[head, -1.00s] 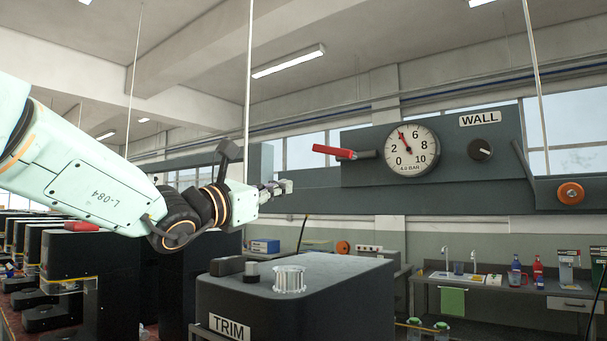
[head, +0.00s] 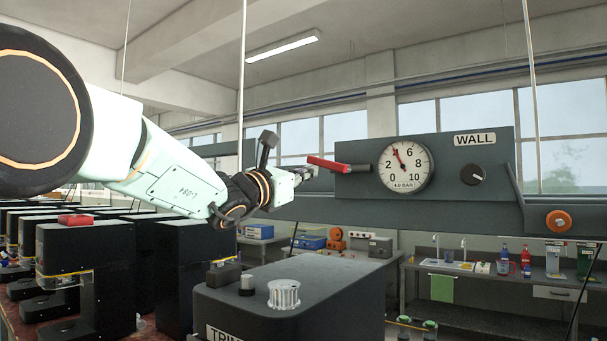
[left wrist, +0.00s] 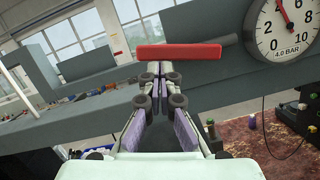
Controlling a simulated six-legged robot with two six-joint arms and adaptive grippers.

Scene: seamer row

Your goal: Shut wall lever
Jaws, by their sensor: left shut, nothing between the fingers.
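The wall lever has a red handle (head: 327,164) at the left of the dark WALL panel (head: 452,178). It lies close to level, sticking out left of the gauge (head: 405,165). In the left wrist view the red handle (left wrist: 178,51) lies crosswise just beyond and above the fingertips. My left gripper (head: 308,173) is shut and empty, its tips close to the handle's left end in the head view. In the left wrist view the shut fingers (left wrist: 160,72) point at the handle; whether they touch it I cannot tell. My right gripper is not in view.
A dark knob (head: 472,175) and an orange button (head: 558,220) sit right of the gauge. The TRIM machine (head: 330,290) with a silver knob (head: 284,294) stands below my left arm. A sink bench (head: 500,280) is at the back right.

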